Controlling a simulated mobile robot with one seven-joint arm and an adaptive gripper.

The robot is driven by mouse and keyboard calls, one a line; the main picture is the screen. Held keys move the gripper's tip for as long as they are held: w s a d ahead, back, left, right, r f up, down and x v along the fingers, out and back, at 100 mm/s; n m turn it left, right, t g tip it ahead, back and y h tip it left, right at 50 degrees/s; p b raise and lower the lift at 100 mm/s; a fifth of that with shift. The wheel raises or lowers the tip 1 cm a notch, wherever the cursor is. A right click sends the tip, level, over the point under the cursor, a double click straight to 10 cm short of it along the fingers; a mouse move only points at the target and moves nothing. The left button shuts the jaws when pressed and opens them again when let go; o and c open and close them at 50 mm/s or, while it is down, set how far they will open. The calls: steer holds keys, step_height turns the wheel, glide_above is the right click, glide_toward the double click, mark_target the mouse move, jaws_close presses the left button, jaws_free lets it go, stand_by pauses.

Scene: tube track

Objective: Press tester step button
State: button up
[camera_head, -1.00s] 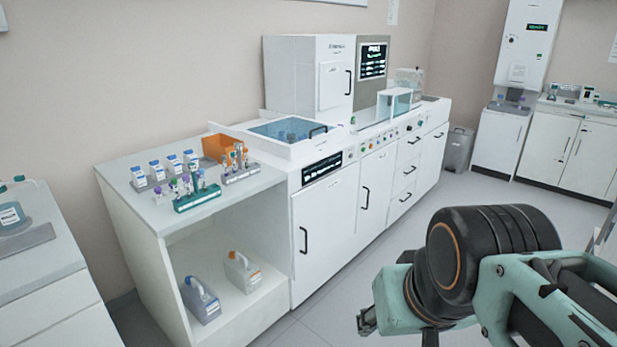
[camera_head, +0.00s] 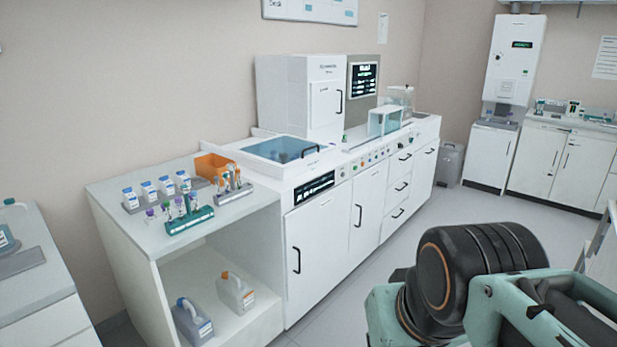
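The long white tester bench (camera_head: 326,222) stands along the wall, left of my arm. Its front edge carries a row of small coloured buttons (camera_head: 369,157); labels are too small to read, so I cannot tell which is the step button. A dark display (camera_head: 314,188) sits at the left of that row. A second screen (camera_head: 363,79) is on the upright panel behind. A blue-lidded bay (camera_head: 283,148) is on top. My arm shows at lower right, well apart from the bench. The gripper's fingers are not visible.
A side shelf (camera_head: 140,235) at left holds a green tube rack (camera_head: 190,219), several bottles, an orange bin (camera_head: 214,167) and two jugs below. A grey waste bin (camera_head: 449,165) stands past the bench. Floor (camera_head: 408,245) before the bench is clear.

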step_height(320, 180, up, 12)
steer(key=p, duration=1)
steer(key=shift+f, duration=0.15)
jaws_close()
steer(key=shift+f, duration=0.1)
steer(key=shift+f, duration=0.1)
steer(key=shift+w, duration=0.15)
